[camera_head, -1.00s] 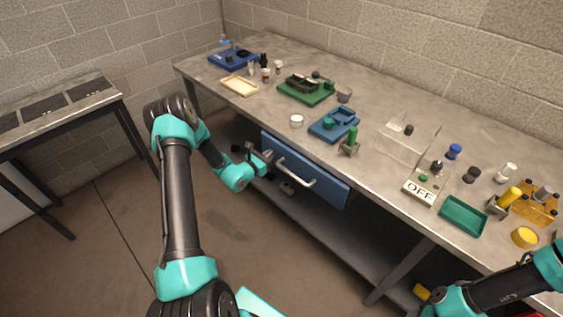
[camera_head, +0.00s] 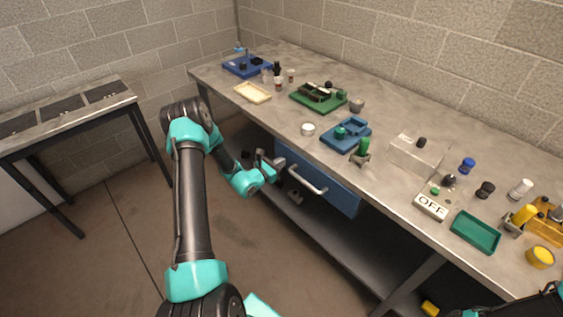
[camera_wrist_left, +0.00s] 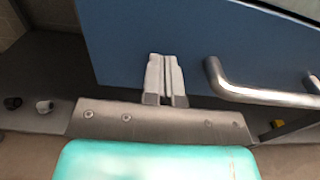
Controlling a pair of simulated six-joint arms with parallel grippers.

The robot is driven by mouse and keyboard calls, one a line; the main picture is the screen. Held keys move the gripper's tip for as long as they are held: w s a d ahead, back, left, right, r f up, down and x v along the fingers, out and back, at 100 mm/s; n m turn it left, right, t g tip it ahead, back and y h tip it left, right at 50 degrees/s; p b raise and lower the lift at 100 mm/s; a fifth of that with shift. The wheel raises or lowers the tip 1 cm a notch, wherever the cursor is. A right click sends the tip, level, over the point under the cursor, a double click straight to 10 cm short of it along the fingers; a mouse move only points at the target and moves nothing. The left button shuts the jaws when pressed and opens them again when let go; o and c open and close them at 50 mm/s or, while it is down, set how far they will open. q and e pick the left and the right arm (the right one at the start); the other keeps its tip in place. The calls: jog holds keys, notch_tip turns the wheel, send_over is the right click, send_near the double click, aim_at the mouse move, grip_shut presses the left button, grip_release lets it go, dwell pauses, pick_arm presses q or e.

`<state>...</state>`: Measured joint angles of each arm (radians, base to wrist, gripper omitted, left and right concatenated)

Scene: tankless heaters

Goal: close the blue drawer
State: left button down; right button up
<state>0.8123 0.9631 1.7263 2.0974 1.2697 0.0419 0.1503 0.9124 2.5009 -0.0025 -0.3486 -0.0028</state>
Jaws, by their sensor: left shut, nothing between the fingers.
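The blue drawer (camera_head: 335,195) is under the front edge of the workbench, with a silver bar handle (camera_head: 307,180) across its front. How far it stands out is hard to tell. My left gripper (camera_head: 276,162) is at the left end of the drawer front, left of the handle. In the left wrist view, its two fingers (camera_wrist_left: 166,78) are together and empty, pointing at the lower part of the blue drawer front (camera_wrist_left: 190,40). The handle (camera_wrist_left: 260,92) is to their right, apart from them. Whether the fingertips touch the front is unclear. My right gripper is out of view.
The workbench (camera_head: 390,110) holds a blue tray (camera_head: 345,134), a green board (camera_head: 318,98), a clear box (camera_head: 415,155) and an OFF sign (camera_head: 431,207). A lower shelf (camera_head: 330,235) runs beneath the drawer. Floor at left is clear up to a side table (camera_head: 60,110).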

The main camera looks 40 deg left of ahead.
pick_arm(q)
jog(key=s+a, duration=0.2)
jog(key=s, duration=1)
jog(key=shift+s+a, duration=0.15)
jog(key=shift+s, duration=0.15)
jog(key=s+d+f+m+g+h, duration=0.2)
jog(key=d+m+g+h, duration=0.2)
jog(key=d, duration=0.5)
jog(key=s+d+f+m+g+h, duration=0.2)
jog(key=s+d+m+g+h, duration=0.15)
jog(key=d, duration=0.45)
jog(key=s+d+f+m+g+y, duration=0.1)
jog(key=s+d+f+m+g, duration=0.1)
jog(key=s+d+m+g, duration=0.3)
jog(key=s+d+f+m+g+y, duration=0.2)
jog(key=s+d+f+m+g, duration=0.1)
jog(key=s+m+g, duration=0.45)
jog(key=w+d+m+t+y, duration=0.3)
jog(key=w+d+m+y, duration=0.1)
jog(key=m, duration=0.8)
jog(key=shift+w+r, duration=0.3)
jog(key=shift+w, duration=0.6)
